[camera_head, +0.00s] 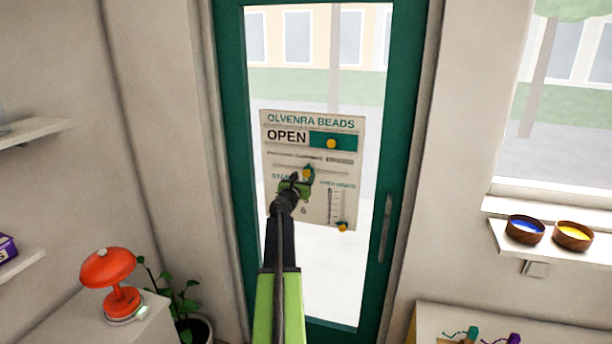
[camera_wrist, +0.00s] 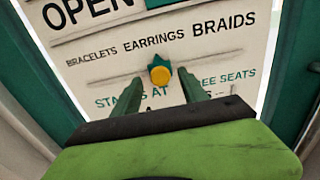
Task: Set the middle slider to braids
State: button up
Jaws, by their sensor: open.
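The middle slider's knob (camera_wrist: 160,73) is yellow with a green backing and sits on a thin track below the word EARRINGS. BRAIDS (camera_wrist: 223,22) is printed at the track's right and BRACELETS (camera_wrist: 90,58) at its left. The knob also shows in the head view (camera_head: 307,173), on the bead board (camera_head: 270,218) on the door. My gripper (camera_wrist: 161,81) is open, with a fingertip on each side of the knob. Whether the fingers touch it cannot be told. In the head view my gripper (camera_head: 294,183) covers part of the board's lower text.
An upper slider knob (camera_head: 331,143) sits beside OPEN, and another knob (camera_head: 342,226) is at the lower right scale. A door handle (camera_head: 385,228) is to the right. A red lamp (camera_head: 108,268) and a plant (camera_head: 185,300) stand at left; bowls (camera_head: 525,229) are on the right shelf.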

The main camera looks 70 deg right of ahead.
aim_at(306, 174)
jog(key=d, duration=0.4)
jog(key=shift+w+d, duration=0.1)
jog(key=shift+d, duration=0.1)
grip_shut()
